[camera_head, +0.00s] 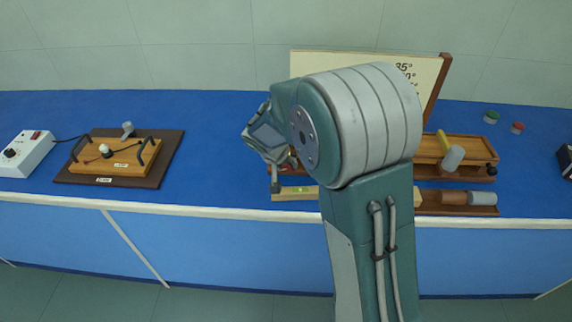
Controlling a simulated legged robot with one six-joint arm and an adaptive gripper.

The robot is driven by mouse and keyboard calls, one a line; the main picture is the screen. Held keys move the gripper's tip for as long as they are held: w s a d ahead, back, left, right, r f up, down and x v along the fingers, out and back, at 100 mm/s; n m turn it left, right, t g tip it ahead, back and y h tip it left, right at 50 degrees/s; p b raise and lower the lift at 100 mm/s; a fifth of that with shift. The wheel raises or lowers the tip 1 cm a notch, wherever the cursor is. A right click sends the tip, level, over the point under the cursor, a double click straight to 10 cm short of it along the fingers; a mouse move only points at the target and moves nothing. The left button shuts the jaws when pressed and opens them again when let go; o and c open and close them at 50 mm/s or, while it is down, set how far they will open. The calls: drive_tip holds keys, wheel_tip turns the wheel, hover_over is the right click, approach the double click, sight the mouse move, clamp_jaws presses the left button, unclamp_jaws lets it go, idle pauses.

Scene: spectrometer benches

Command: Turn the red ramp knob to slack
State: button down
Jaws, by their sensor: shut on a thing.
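The wooden ramp (474,146) stands on the blue bench, partly hidden behind my arm; its right part shows, and a bit of its left end shows beside my gripper. A small patch of red, the red ramp knob (286,168), shows at that left end, mostly covered. My gripper (277,182) points down there and is shut on the knob, though the arm hides most of the contact.
A pale strip with a green mark (300,190) lies in front of the ramp, with brown and grey cylinders (482,198) at its right. A wooden board with black handles (118,178) and a white switch box (25,152) stand left. Green and red caps (491,117) lie back right.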

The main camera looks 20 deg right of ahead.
drive_tip(key=shift+c, duration=1.3)
unclamp_jaws()
drive_tip(key=shift+a, duration=0.1)
drive_tip(key=v, duration=1.2)
drive_tip(key=shift+f, duration=0.1)
drive_tip(key=s+d+r+n+t+y, duration=0.1)
drive_tip(key=s+d+r+y, duration=0.1)
drive_tip(key=s, duration=1)
drive_tip(key=s+d+r+n+t+y, duration=0.1)
drive_tip(key=s+r, duration=0.4)
drive_tip(key=s, duration=0.7)
drive_tip(key=shift+s+d+r+n+y, duration=0.15)
drive_tip(key=shift+s+d+n+y, duration=0.05)
drive_tip(key=shift+d+n+y, duration=0.4)
